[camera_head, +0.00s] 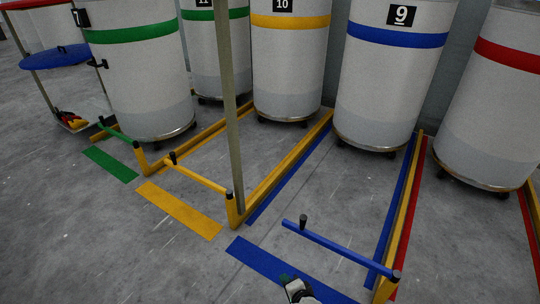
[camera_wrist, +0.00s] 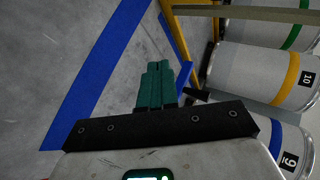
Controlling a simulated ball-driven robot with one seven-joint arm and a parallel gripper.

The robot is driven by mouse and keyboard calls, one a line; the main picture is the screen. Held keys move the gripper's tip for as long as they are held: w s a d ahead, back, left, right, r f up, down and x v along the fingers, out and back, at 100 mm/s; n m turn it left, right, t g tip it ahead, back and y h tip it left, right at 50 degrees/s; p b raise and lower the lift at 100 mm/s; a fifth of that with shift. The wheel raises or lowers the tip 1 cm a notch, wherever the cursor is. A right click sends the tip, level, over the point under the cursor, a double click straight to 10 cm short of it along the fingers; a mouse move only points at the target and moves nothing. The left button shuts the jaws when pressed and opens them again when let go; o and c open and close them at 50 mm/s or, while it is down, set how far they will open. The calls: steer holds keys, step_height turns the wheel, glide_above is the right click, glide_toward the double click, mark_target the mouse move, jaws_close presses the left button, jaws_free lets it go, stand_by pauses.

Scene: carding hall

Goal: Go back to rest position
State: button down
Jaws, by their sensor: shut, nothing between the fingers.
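My gripper (camera_head: 286,279) shows at the bottom of the head view, over the blue floor stripe, with its green fingertips together. In the wrist view the green fingers (camera_wrist: 155,84) are closed against each other with nothing between them. The blue bar (camera_head: 340,247) with its black upright knob lies to the right of my gripper in the head view, apart from it. It spans the front of the bay of can 9 (camera_head: 388,75). Most of my arm is out of the head view.
Can 10 (camera_head: 289,65) with a yellow band and can 11 (camera_head: 216,60) with a green band stand behind. A yellow bar (camera_head: 199,179) crosses the bay left of a thin upright post (camera_head: 231,110). A red-banded can (camera_head: 495,110) stands right. Open floor lies at lower left.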

steer(key=s+d+r+n+g+h, duration=0.1)
steer(key=s+d+r+n+g, duration=0.1)
steer(key=s+d+n, duration=0.35)
steer(key=s+d+r+n+g+h, duration=0.1)
steer(key=s+d+r+n+g, duration=0.15)
steer(key=s+d, duration=0.55)
steer(key=s+d+r+n+g+h, duration=0.1)
steer(key=s+d+r+g, duration=0.2)
steer(key=s, duration=0.4)
steer(key=s+d+r+n+h, duration=0.1)
steer(key=s+d+r, duration=0.2)
steer(key=s+r, duration=0.3)
steer(key=s+d+r+n+g+h, duration=0.1)
steer(key=s+d+r+g, duration=0.1)
steer(key=s, duration=0.7)
step_height(320, 180, up, 27)
steer(key=p, duration=2.6)
steer(key=shift+s+d+n, duration=0.2)
steer(key=shift+d+n, duration=0.1)
steer(key=shift+d, duration=0.05)
steer(key=shift+f, duration=0.1)
